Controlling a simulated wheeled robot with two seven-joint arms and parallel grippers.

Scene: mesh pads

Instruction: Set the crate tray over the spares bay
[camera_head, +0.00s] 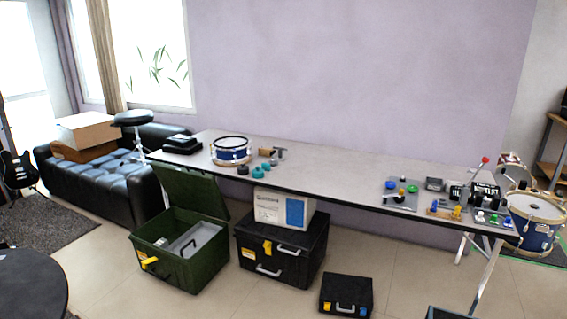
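A green crate (172,262) stands open on the floor at the left front of the long table, its lid (190,192) raised at the back. A grey tray-like piece with a dark handle (207,236) sits inside it, toward the right; this looks like the crate tray. A small pale round item shows beside it at the left. The crate's floor is mostly hidden, and I cannot make out which part is the spares bay. Neither of my grippers is in view.
A black case (285,262) with a white-and-blue box (283,208) on it stands right of the crate. A smaller black case (346,296) lies farther right. The long table (340,175) carries a drum (231,150) and small parts. Tiled floor (105,265) is free left of the crate.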

